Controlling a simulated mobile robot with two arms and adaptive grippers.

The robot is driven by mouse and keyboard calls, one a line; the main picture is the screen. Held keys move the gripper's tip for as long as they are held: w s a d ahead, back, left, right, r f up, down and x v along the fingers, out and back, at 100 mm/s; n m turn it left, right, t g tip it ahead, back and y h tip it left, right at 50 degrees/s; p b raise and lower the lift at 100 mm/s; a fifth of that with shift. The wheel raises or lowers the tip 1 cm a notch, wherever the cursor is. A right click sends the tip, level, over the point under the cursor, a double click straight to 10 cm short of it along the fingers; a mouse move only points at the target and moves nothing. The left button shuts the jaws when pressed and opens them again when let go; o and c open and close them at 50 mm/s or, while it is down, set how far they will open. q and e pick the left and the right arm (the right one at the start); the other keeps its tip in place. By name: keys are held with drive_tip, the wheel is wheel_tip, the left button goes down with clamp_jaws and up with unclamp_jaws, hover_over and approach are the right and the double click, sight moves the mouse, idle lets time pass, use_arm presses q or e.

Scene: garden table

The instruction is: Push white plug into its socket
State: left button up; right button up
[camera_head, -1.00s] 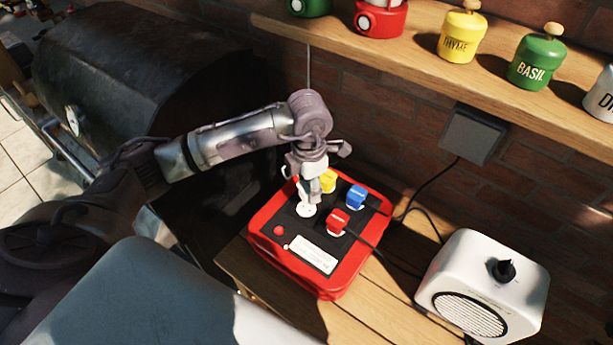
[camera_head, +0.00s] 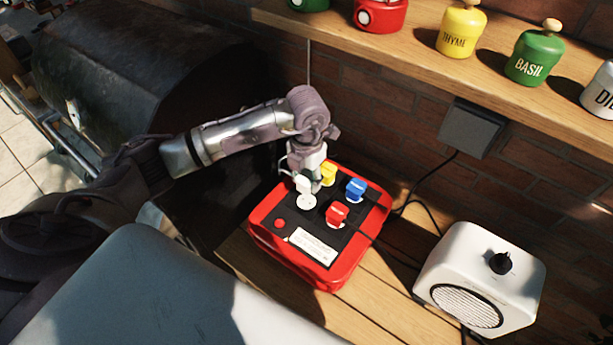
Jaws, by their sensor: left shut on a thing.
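The white plug (camera_head: 303,184) is upright at the white round socket (camera_head: 307,203) on the black top of a red box (camera_head: 329,275). I cannot tell how deep the plug sits. My left gripper (camera_head: 301,175) comes down from above and is shut on the white plug; its fingers are small and partly hidden. Yellow (camera_head: 328,173), blue (camera_head: 356,188) and red (camera_head: 337,213) plugs stand close by on the same box. My right gripper is not in view.
A white speaker-like box (camera_head: 482,275) stands on the wooden table to the right. Dark cables run from the box towards a grey wall box (camera_head: 472,128). A shelf (camera_head: 400,60) with spice jars is above. A dark grill (camera_head: 140,80) stands at the left.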

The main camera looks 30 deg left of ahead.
sight(307, 201)
use_arm(q)
drive_tip(key=shift+f+b, duration=1.6)
drive_tip(key=shift+f, duration=1)
drive_tip(key=shift+b, duration=0.3)
drive_tip(key=shift+f+b, duration=0.55)
drive_tip(key=shift+f, duration=0.1)
drive_tip(key=o, duration=1.2)
drive_tip(key=shift+r, duration=0.1)
drive_tip(key=shift+c, duration=0.2)
